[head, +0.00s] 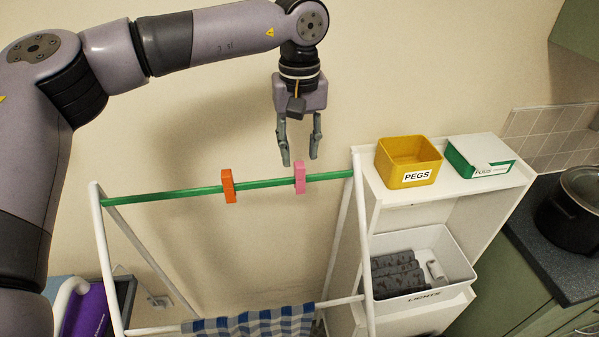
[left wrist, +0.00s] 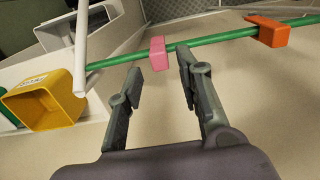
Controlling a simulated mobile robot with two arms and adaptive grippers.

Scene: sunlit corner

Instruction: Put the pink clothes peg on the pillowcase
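The pink clothes peg (head: 300,178) is clipped upright on the green top rail of the drying rack, towards its right end. It also shows in the left wrist view (left wrist: 157,53). My left gripper (head: 300,160) points down just above the peg, open and empty, its fingertips either side of the peg's line. In the left wrist view the fingers (left wrist: 160,65) are apart, with the peg between and beyond them. A blue, white and grey checked cloth (head: 250,322), probably the pillowcase, hangs on the lower rail, partly cut off by the frame. My right gripper is not in view.
An orange peg (head: 228,186) is on the green rail (head: 160,195), left of the pink one. A white shelf unit (head: 455,205) stands at right with a yellow PEGS box (head: 408,160), a green-white box (head: 480,155) and a white bin (head: 445,255). The wall is close behind.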

